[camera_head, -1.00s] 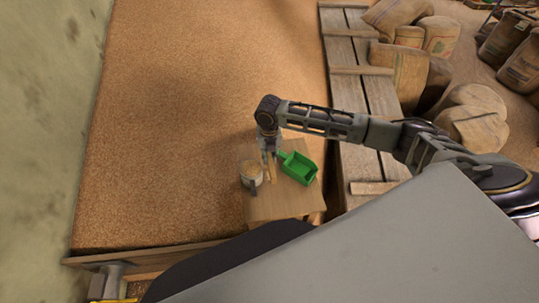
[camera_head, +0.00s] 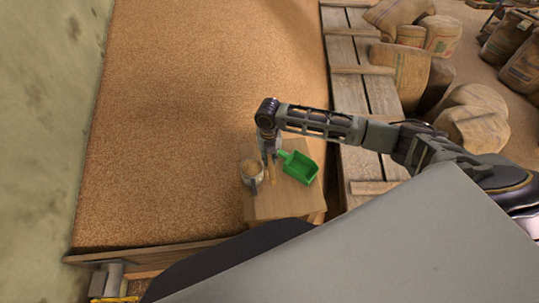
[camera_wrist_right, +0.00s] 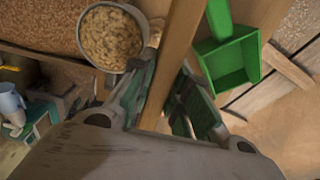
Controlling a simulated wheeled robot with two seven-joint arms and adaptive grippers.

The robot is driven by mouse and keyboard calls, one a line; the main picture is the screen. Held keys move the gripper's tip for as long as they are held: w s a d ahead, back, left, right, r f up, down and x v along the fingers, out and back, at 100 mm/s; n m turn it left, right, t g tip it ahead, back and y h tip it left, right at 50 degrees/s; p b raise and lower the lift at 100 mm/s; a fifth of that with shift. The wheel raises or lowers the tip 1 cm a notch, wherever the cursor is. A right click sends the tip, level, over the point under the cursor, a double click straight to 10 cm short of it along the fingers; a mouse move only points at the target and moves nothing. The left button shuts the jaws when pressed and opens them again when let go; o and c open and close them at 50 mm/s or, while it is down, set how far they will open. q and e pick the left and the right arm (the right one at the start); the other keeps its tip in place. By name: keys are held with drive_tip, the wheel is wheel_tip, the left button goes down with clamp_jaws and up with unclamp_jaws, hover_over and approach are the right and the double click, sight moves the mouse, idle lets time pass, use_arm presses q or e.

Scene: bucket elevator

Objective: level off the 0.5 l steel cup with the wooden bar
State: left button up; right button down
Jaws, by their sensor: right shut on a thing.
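The steel cup (camera_head: 252,170) stands on a small wooden table, full of tan grain. In the right wrist view the cup (camera_wrist_right: 110,38) is at the upper left, and its grain reaches about the rim. My right gripper (camera_head: 268,150) is above the table, just right of the cup. It is shut on the wooden bar (camera_head: 272,172), which also shows between the fingers in the right wrist view (camera_wrist_right: 182,45). The bar appears beside the cup, not across its mouth; whether they touch is unclear. My left gripper is not in view.
A green scoop (camera_head: 299,168) lies right of the bar on the wooden table (camera_head: 285,205). A large bed of grain (camera_head: 190,120) spreads behind and left. Wooden planks (camera_head: 362,100) run along the right, with several sacks (camera_head: 405,75) beyond.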

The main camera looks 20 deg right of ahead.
drive_tip(key=shift+f, duration=0.35)
drive_tip(key=shift+a+f+b, duration=0.25)
drive_tip(key=shift+f+b, duration=0.9)
drive_tip(key=shift+f, duration=0.1)
drive_tip(key=w+a+r, duration=0.2)
drive_tip(key=a, duration=0.4)
drive_tip(key=w+a+r+p, duration=0.1)
drive_tip(key=w+a+r, duration=0.1)
drive_tip(key=a, duration=0.5)
drive_tip(key=shift+a+r, duration=0.2)
drive_tip(key=shift+r, duration=0.1)
idle(2.5)
drive_tip(key=shift+r, duration=0.1)
